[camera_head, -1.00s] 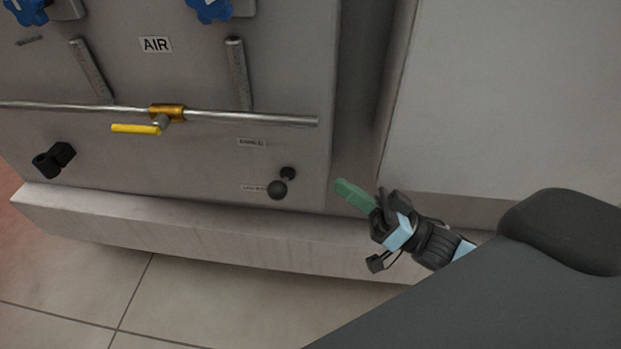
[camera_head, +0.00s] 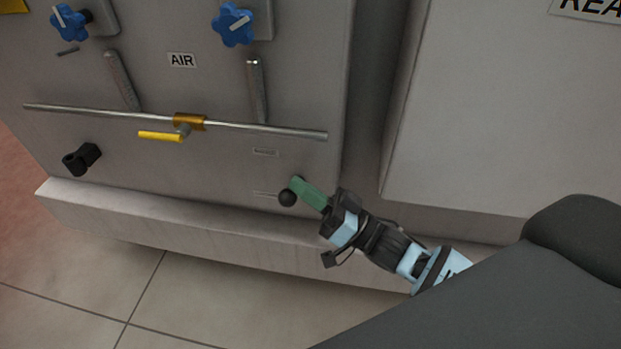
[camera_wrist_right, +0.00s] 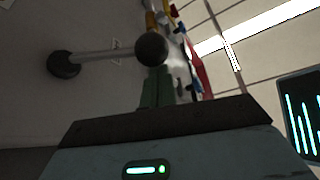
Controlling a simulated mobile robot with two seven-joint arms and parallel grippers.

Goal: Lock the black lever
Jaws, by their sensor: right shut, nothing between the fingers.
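The black lever has a ball knob (camera_head: 287,198) low on the right of the grey panel. In the right wrist view its round base (camera_wrist_right: 63,65) sits on the panel, and a thin rod runs out to the ball (camera_wrist_right: 151,49). My right gripper (camera_head: 299,186), with green fingers, is just right of the ball in the head view, its tips partly covering the lever's base. In the wrist view the fingers (camera_wrist_right: 157,88) are shut and empty, with the ball at their tips. I cannot tell whether they touch. My left gripper is not in view.
A horizontal pipe with a yellow handle (camera_head: 160,136) crosses the panel above the lever. Another black fitting (camera_head: 82,158) is at the lower left. Blue knobs (camera_head: 233,24) are higher up. A ledge (camera_head: 180,218) juts out below the panel. A pale cabinet (camera_head: 490,110) stands at right.

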